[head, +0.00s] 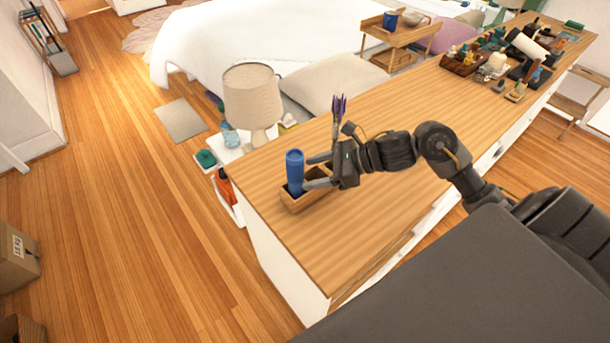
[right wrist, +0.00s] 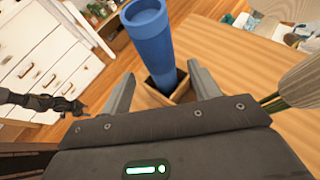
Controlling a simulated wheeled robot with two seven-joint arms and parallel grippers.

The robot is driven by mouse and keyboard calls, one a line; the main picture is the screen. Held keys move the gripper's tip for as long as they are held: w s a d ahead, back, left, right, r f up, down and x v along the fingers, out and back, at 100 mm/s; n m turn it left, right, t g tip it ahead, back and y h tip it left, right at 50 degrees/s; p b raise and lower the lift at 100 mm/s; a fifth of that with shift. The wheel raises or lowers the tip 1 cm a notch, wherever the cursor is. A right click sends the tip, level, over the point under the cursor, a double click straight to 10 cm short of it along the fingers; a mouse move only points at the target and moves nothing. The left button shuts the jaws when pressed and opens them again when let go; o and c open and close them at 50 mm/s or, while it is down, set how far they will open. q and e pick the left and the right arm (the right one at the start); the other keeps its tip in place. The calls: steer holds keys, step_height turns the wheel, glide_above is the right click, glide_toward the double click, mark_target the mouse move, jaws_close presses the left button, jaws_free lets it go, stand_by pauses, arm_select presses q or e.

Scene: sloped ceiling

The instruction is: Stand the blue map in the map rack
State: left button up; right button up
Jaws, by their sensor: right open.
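The blue map (head: 294,168) is a rolled blue tube. It stands nearly upright with its lower end inside the small wooden map rack (head: 312,199) at the near left end of the wooden top. My right gripper (head: 311,172) is open beside the map, with its fingers pointing at it. In the right wrist view the map (right wrist: 150,38) rises from the rack (right wrist: 184,88) between the spread fingers, with a gap on each side. A dark arm end, seemingly my left gripper (right wrist: 70,104), shows small at the left of that view; its jaws are unclear.
Purple flowers (head: 339,104) rise just behind my right gripper. A lamp (head: 252,97) stands on a bedside table beyond the left edge of the wooden top. The middle of the top (head: 395,110) is clear. Several small items crowd its far end.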

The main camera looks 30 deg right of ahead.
steer(key=b+v, duration=0.2)
steer(key=v, duration=0.5)
steer(key=shift+s+d+r, duration=0.15)
steer(key=shift+s+d, duration=0.1)
stand_by(0.6)
